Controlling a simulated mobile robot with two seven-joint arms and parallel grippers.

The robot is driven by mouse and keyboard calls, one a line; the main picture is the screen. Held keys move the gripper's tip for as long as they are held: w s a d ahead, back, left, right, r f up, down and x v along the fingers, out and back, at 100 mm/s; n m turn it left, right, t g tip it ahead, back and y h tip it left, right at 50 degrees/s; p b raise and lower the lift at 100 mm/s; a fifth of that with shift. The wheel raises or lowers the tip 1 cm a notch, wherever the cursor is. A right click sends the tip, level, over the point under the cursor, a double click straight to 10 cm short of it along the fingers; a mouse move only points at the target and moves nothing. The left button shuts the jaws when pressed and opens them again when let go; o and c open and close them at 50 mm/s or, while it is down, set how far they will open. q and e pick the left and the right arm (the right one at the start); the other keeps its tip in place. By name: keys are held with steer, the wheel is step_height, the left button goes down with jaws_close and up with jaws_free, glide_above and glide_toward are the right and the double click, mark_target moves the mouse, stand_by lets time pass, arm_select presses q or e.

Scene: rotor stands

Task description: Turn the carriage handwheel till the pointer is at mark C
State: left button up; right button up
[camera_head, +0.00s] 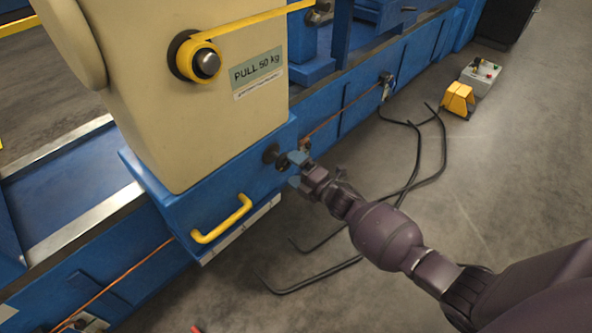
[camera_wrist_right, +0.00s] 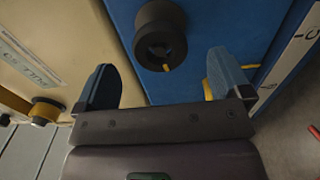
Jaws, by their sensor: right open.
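The carriage handwheel (camera_wrist_right: 160,35) is a small black round knob with a hollow centre and a yellow mark on its rim. It also shows in the head view (camera_head: 270,153), on the blue side of the carriage. My right gripper (camera_head: 296,169) is beside it, with its fingers spread. In the right wrist view the open, empty jaws (camera_wrist_right: 163,80) lie just below the knob, apart from it. A white scale strip (camera_wrist_right: 290,48) with a letter like C runs along the carriage edge. A small yellow piece beside the strip may be the pointer. My left gripper is not in view.
A yellow handle (camera_head: 222,220) sticks out of the carriage to the left of the gripper. Black cables (camera_head: 412,170) lie on the floor. A yellow pedal guard (camera_head: 457,99) and a grey control box (camera_head: 481,76) stand farther back. Grey floor is open at the lower middle.

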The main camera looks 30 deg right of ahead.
mark_target(286, 164)
steer(key=shift+w, duration=0.1)
steer(key=shift+b+x, duration=0.45)
steer(key=shift+x, duration=0.75)
steer(key=shift+w+a, duration=0.2)
steer(key=shift+w, duration=0.2)
steer(key=shift+c, duration=0.3)
steer(key=c, duration=1.1)
